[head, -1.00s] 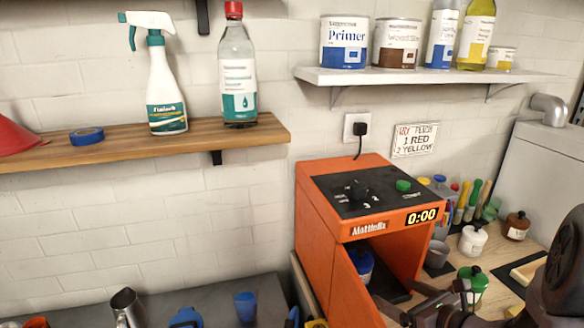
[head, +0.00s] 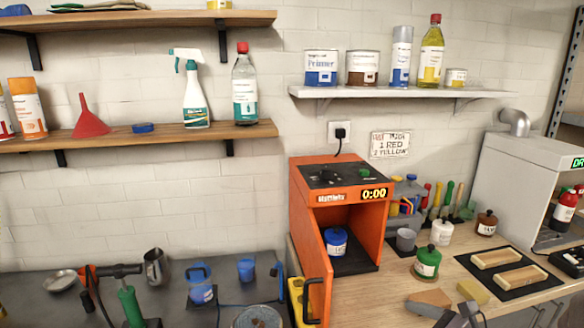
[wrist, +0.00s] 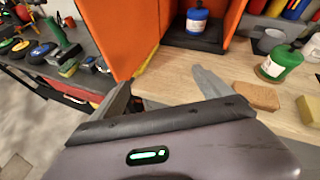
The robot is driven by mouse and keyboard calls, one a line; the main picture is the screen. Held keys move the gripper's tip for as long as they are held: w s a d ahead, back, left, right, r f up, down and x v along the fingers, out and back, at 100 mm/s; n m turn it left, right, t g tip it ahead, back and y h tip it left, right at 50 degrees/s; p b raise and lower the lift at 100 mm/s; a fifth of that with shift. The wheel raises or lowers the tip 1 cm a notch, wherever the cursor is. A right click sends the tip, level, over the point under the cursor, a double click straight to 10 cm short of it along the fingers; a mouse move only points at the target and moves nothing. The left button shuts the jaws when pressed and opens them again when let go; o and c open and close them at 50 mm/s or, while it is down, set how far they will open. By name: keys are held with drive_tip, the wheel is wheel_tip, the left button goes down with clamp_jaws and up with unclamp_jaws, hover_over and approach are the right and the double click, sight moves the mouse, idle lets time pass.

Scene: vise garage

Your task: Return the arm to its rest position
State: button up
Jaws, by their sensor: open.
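My gripper (head: 450,312) shows at the bottom edge of the head view, in front of the wooden worktop. In the wrist view my gripper (wrist: 162,92) has its two fingers spread apart with nothing between them. The orange machine (head: 310,215) stands ahead of it with its door open and its display at 0:00. A blue-lidded jar (head: 336,241) sits inside on a dark plate; it also shows in the wrist view (wrist: 197,21). The gripper is apart from both. Most of the arm is out of the head view.
A green jar (head: 427,261), a sponge (head: 431,298) and a black mat with two wooden blocks (head: 508,267) lie on the worktop (head: 375,285). The open orange door (head: 314,275) juts forward at the left. A grey cabinet (head: 500,180) stands right.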

drive_tip(key=s+a+r+n+g, duration=0.3)
drive_tip(key=s+a+n, duration=0.15)
drive_tip(key=a, duration=0.25)
drive_tip(key=s+a+r+n+g, duration=0.2)
drive_tip(key=s+a+n, duration=0.2)
drive_tip(key=a+n, duration=0.2)
drive_tip(key=s+r+n+h, duration=0.4)
drive_tip(key=s+n, duration=0.8)
drive_tip(key=n, duration=0.1)
drive_tip(key=shift+s+h, duration=0.15)
drive_tip(key=shift+h, duration=0.25)
